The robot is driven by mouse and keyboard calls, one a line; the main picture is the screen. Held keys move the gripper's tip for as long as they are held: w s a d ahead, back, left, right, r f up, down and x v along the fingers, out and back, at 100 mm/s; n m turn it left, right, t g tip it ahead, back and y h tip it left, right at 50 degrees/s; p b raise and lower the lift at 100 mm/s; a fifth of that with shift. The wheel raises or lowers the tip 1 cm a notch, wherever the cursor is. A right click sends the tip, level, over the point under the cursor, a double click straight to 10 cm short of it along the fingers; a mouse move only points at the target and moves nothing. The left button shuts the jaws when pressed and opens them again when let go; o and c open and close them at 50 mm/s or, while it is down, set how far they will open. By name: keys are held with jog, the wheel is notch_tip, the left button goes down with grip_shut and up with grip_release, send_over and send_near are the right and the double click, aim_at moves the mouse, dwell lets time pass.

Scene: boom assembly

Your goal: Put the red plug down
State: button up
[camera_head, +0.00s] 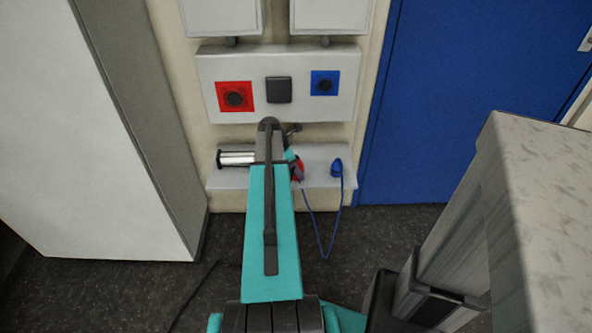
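The red plug (300,166) shows only in part, as a small red patch just right of my teal arm, at the level of the white shelf (318,180). I cannot tell if it rests on the shelf or is held above it. My gripper is mostly hidden behind my arm's own links, so its fingers and any hold on the plug cannot be made out. The red socket (235,97) is on the left of the white wall panel (258,68), with its dark round centre showing.
A blue plug (337,168) stands on the shelf's right part, with a blue cable (325,245) hanging below. A black square fitting (279,90) and a blue socket (325,83) are on the panel. A white cabinet (90,130) stands left; a blue door (465,95) is right.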

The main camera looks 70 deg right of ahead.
jog(key=o, duration=1.3)
jog(key=shift+o, duration=0.2)
jog(key=shift+r, duration=0.1)
jog(key=v, duration=1.1)
jog(key=shift+r, duration=0.4)
jog(key=shift+w+a, duration=0.1)
jog(key=shift+a, duration=0.05)
